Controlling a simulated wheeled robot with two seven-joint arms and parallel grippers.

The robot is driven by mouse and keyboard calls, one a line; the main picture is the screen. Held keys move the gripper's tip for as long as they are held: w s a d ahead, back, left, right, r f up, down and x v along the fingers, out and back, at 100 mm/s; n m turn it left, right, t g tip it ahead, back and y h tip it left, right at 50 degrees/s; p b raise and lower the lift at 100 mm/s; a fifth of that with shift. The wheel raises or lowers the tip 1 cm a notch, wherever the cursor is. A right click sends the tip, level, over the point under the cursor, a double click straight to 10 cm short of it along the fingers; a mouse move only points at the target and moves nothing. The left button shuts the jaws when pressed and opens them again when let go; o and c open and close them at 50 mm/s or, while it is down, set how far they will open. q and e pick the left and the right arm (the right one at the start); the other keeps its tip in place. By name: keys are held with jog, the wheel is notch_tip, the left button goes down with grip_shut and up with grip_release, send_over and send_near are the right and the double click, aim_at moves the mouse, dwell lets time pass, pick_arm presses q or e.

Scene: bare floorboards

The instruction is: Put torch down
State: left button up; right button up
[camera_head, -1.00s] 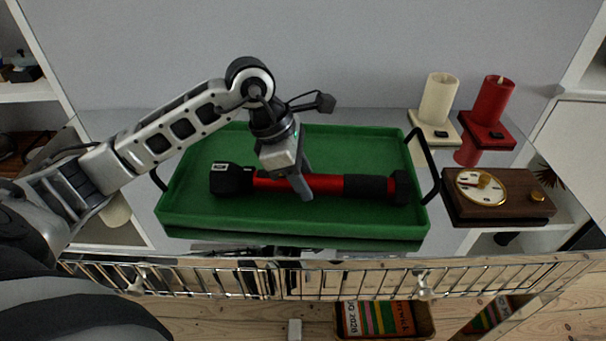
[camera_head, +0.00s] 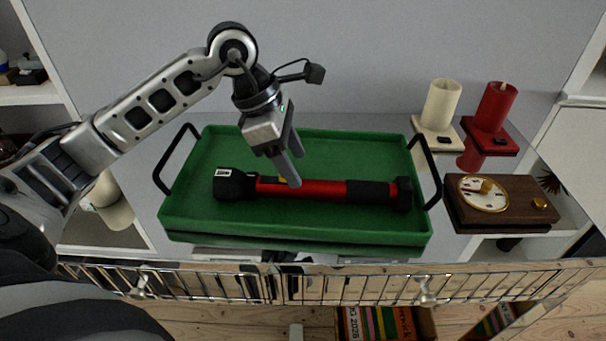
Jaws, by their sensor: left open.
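A red torch (camera_head: 326,189) with a black head and black grip lies lengthwise in a green tray (camera_head: 200,225) with black handles. The torch's head is at the left and its tail end at the right. My left gripper (camera_head: 289,170) comes in from the upper left and is open. Its fingers are just above and behind the torch's red barrel and hide a small part of the tray; I cannot tell whether they touch the barrel. My right gripper is not in view.
The tray rests on a shiny table top. To the right are a cream candle (camera_head: 440,104), a red candle (camera_head: 493,106) and a wooden box with a dial (camera_head: 500,202). A wire rail (camera_head: 340,285) runs along the front edge.

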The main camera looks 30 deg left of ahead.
pick_arm(q)
jog(key=v, duration=0.6)
jog(key=shift+s, duration=0.1)
dwell(0.3)
